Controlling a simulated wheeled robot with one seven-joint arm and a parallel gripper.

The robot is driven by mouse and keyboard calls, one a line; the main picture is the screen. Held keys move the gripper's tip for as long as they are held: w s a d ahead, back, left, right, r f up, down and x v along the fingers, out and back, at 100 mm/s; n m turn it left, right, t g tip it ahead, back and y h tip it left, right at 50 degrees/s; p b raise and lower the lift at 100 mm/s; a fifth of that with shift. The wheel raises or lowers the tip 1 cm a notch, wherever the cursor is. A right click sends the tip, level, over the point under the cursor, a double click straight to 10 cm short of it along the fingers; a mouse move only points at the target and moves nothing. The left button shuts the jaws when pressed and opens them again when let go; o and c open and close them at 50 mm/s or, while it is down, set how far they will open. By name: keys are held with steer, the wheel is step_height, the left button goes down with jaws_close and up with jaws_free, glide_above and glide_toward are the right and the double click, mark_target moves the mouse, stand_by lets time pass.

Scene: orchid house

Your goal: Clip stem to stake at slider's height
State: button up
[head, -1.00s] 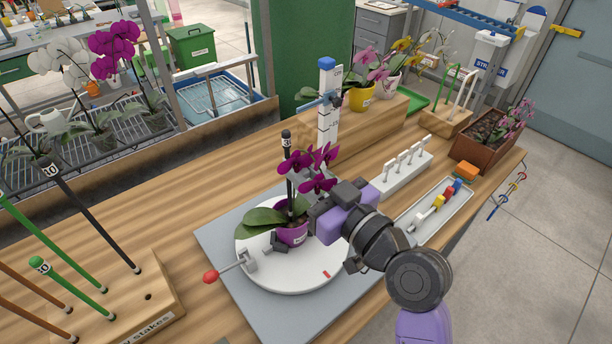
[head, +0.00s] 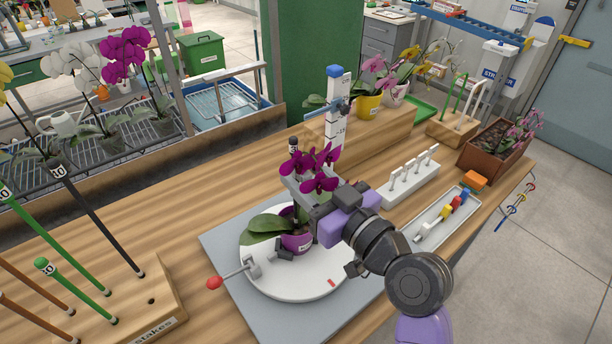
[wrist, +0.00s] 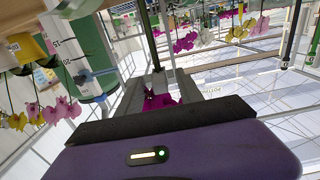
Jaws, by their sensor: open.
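A magenta orchid (head: 318,184) stands in a purple pot (head: 298,243) on a white turntable (head: 262,284). A dark stake (head: 293,144) with a labelled top rises beside its stem; the flowers and my gripper hide much of both. The white height gauge (head: 333,128) with a blue cap stands behind, its slider (head: 343,105) near the upper part. My gripper (head: 295,185) is open around flower height, its pale fingers by the stake. In the wrist view, magenta petals (wrist: 160,98) show around the fingers. I cannot make out a clip in the jaws.
A white rack (head: 408,184) with several upright white pieces stands to the right, by a tray (head: 440,222) of coloured parts. A wooden stake block (head: 140,310) is at front left. Potted orchids stand behind.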

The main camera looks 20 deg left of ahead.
steer(key=s+d+r+m+t+h+b, duration=0.1)
steer(key=d+m+t+h, duration=0.15)
steer(key=d, duration=0.35)
steer(key=s+d+m+t+h+b, duration=0.1)
steer(key=s+d+m+t, duration=0.15)
steer(key=d, duration=0.45)
steer(key=s+d+f+m+t+h, duration=0.3)
steer(key=s+d+f+m+h, duration=0.3)
steer(key=d, duration=0.4)
steer(key=s+d+f+g+h, duration=0.1)
steer(key=s+d+f, duration=0.1)
steer(key=s, duration=0.7)
steer(key=s+d+f+g+h, duration=0.1)
steer(key=s+d+f+h, duration=0.1)
steer(key=s, duration=0.8)
steer(key=s+d+f+g+h, duration=0.1)
steer(key=s+d+f, duration=0.3)
steer(key=s, duration=0.5)
steer(key=shift+s+f+n+g+h, duration=0.35)
steer(key=shift+f+g, duration=0.25)
steer(key=shift+f, duration=0.4)
